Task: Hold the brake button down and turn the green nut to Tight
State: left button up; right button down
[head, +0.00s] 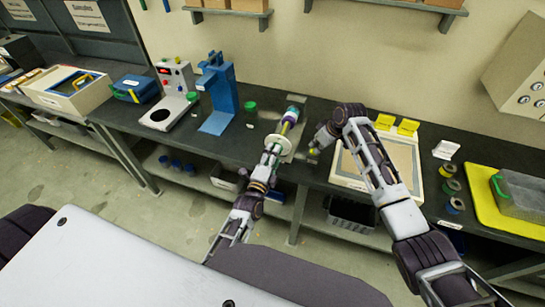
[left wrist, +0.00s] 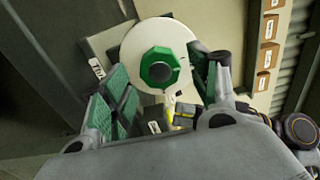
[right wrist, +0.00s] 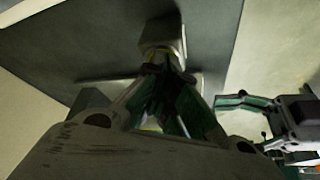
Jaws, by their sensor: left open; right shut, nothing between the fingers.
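The green nut (left wrist: 160,67) has a dark centre and sits in front of a round white disc (left wrist: 136,48) in the left wrist view. My left gripper (left wrist: 163,80) is open, with its green-padded fingers on either side of the nut; I cannot tell whether they touch it. In the head view the white disc (head: 284,153) is on the machine on the bench, and my left gripper mostly hides the nut. My right gripper (right wrist: 158,82) is shut and empty, its tips close to a grey block (right wrist: 163,42) with a yellow ring. I cannot make out the brake button, perhaps hidden by these fingertips.
A blue press (head: 218,95) and a white control stand (head: 172,95) are left of the machine. A framed tray (head: 372,158) with yellow clips lies under my right arm. Spools (head: 450,187) and a yellow mat (head: 488,212) are farther right. My two grippers are close together.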

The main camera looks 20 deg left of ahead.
pick_arm(q)
jog(key=shift+w, duration=1.6)
dwell(2.0)
jog(key=shift+s, duration=0.15)
dwell(0.4)
jog(key=shift+c, duration=0.4)
jog(key=c, duration=0.7)
jog(key=shift+c, duration=0.2)
